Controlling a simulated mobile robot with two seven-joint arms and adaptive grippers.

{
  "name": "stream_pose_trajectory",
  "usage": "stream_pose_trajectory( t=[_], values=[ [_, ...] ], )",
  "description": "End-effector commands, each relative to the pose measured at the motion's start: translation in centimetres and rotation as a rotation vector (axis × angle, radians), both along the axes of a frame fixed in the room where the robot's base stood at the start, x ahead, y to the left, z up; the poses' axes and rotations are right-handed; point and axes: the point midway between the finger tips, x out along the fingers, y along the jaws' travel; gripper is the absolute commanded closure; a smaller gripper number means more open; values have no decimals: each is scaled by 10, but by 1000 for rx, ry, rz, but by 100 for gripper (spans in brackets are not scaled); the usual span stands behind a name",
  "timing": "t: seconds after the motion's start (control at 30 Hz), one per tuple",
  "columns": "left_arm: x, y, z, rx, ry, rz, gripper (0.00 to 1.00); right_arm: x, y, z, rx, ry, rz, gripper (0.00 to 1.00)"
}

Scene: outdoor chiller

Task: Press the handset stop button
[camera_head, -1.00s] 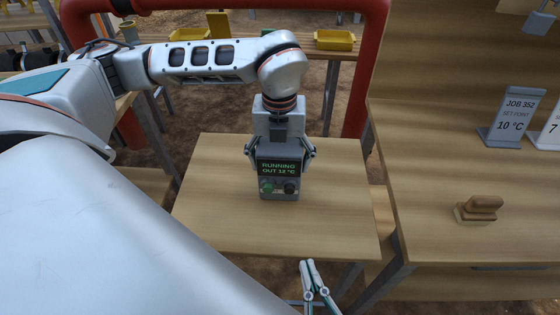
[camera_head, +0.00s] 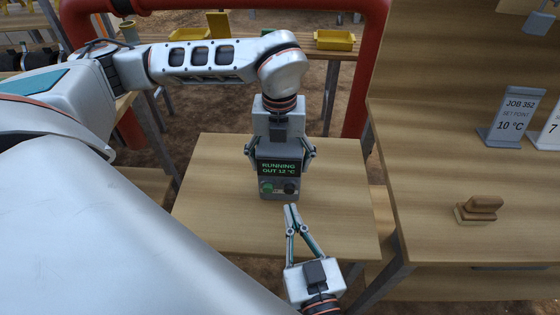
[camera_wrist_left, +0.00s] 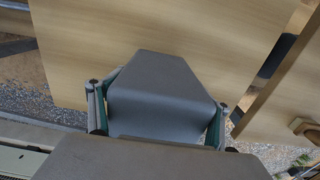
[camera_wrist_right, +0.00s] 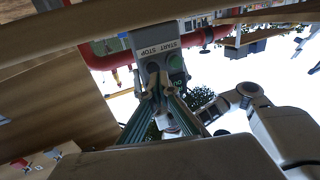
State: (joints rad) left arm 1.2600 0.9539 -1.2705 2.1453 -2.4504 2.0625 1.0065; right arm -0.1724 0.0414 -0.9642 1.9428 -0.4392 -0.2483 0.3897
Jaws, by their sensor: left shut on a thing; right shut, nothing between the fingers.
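The grey handset (camera_head: 278,170) is upright, its screen reading "RUNNING" with an OUT temperature line. Below it are a green start button (camera_head: 267,188) and a dark stop button (camera_head: 290,188). My left gripper (camera_head: 280,153) is shut on the handset's sides from above; the left wrist view shows the handset's plain grey casing (camera_wrist_left: 160,90) between the fingers. My right gripper (camera_head: 291,207) is shut and empty, fingertips just below and in front of the stop button. In the right wrist view the fingertips (camera_wrist_right: 153,82) overlap the panel beside the STOP label, so contact cannot be told.
A wooden table (camera_head: 215,220) lies beneath the handset. At right a wooden bench (camera_head: 440,235) holds a brown-handled block (camera_head: 480,208) and a sign reading "JOB 352, set point 10 °C" (camera_head: 511,116). A red pipe (camera_head: 370,65) and yellow bins (camera_head: 334,40) are behind.

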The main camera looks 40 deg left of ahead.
Motion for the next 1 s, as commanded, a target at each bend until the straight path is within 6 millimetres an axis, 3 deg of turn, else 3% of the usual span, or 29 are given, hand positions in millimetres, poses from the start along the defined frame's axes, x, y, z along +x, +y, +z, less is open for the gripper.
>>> stream_pose_trajectory(
  t=[0.03,0.3,1.0],
  values=[
    [-5,1,-11,7,22,-1,80,4,3,-2,-1,1,0,100],
    [-5,1,-11,7,21,-1,80,16,10,-3,0,4,0,100],
    [-5,1,-11,7,21,-1,80,16,10,-3,0,3,0,100]
  ],
)
